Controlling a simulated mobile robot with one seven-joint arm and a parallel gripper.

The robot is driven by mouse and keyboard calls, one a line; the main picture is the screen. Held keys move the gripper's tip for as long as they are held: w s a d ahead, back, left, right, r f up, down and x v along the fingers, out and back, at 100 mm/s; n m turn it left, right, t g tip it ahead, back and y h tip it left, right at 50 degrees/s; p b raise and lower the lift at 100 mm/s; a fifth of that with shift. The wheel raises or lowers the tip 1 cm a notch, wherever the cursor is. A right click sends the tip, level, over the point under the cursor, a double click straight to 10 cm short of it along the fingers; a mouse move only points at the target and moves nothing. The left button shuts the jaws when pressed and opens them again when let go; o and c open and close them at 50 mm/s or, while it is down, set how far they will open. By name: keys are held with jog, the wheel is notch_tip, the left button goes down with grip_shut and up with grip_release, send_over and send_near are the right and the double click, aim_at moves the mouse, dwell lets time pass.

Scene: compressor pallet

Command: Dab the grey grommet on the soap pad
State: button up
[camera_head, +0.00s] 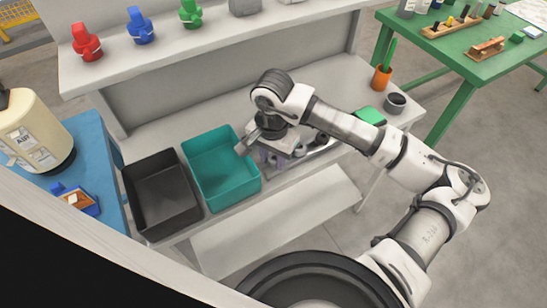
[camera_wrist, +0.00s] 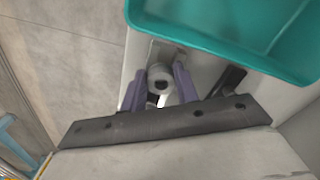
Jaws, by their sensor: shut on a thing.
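The grey grommet (camera_wrist: 159,79) is a pale grey ring with a dark hole, held between the purple fingers in the wrist view. My gripper (camera_wrist: 161,90) is shut on it. In the head view my gripper (camera_head: 271,159) is just right of the teal bin, over the bench; the grommet is not clear there. A green pad (camera_head: 370,115) in a dark holder, which looks like the soap pad, lies toward the right end of the bench, well right of my gripper and apart from it. The pad does not show in the wrist view.
The teal bin (camera_head: 258,186) stands close left of my gripper, with a black bin (camera_head: 196,213) beyond it. A pale tray (camera_head: 313,156) with round parts is partly hidden by my arm. A dark cup (camera_head: 396,103) and orange pot (camera_head: 381,78) stand near the pad.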

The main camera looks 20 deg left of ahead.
notch_tip(320, 180, up, 20)
jog(key=b, duration=0.3)
dwell(1.2)
